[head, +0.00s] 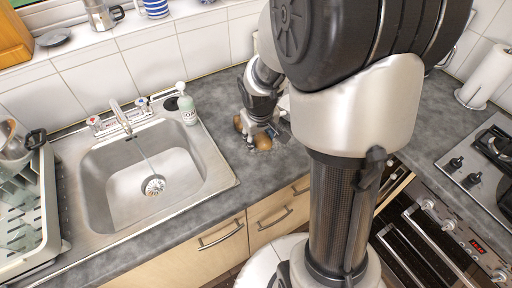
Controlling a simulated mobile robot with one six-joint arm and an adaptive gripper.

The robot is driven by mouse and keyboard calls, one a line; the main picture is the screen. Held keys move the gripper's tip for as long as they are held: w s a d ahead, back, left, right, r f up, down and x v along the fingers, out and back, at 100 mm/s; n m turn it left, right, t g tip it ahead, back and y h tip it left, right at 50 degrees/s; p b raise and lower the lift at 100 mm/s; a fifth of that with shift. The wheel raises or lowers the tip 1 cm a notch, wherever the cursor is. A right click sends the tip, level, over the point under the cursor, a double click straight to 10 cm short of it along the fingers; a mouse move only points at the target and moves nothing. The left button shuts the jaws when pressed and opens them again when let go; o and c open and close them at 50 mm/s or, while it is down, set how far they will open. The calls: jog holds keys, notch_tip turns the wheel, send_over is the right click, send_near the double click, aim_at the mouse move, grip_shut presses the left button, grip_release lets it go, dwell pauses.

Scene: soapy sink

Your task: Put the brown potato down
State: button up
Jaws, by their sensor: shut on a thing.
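The brown potato (263,142) shows at the fingertips of my gripper (258,134), over the grey countertop (237,160) just right of the sink. My gripper points down and is shut on the potato, hiding part of it. Another brown patch (238,122) shows on the left side of my gripper; I cannot tell whether it is a separate thing. The potato is at or very close to the counter surface; I cannot tell whether it touches.
The steel sink (213,160) with its tap (120,116) is on the left. A soap bottle (187,108) stands at its back right corner. A dish rack (45,205) is at far left, a hob (485,160) and paper roll (487,75) at right. Counter in front of my gripper is clear.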

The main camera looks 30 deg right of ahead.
jog(key=shift+f+b, duration=1.1)
jog(key=shift+f, duration=2.05)
jog(key=shift+f, duration=0.2)
jog(key=o, duration=1.2)
jog(key=shift+c, duration=0.2)
jog(key=d+p+v, duration=0.1)
jog(key=p+v, duration=0.6)
jog(key=v, duration=0.9)
jog(key=s+a+r+t, duration=0.1)
jog(key=s+a+r, duration=0.4)
jog(key=s, duration=0.3)
jog(key=s+a+r+y, duration=0.1)
jog(key=s+a+r, duration=0.5)
jog(key=s+r, duration=0.1)
jog(key=shift+s+t+y, duration=0.3)
jog(key=shift+s+t, duration=0.05)
jog(key=shift+t, duration=0.05)
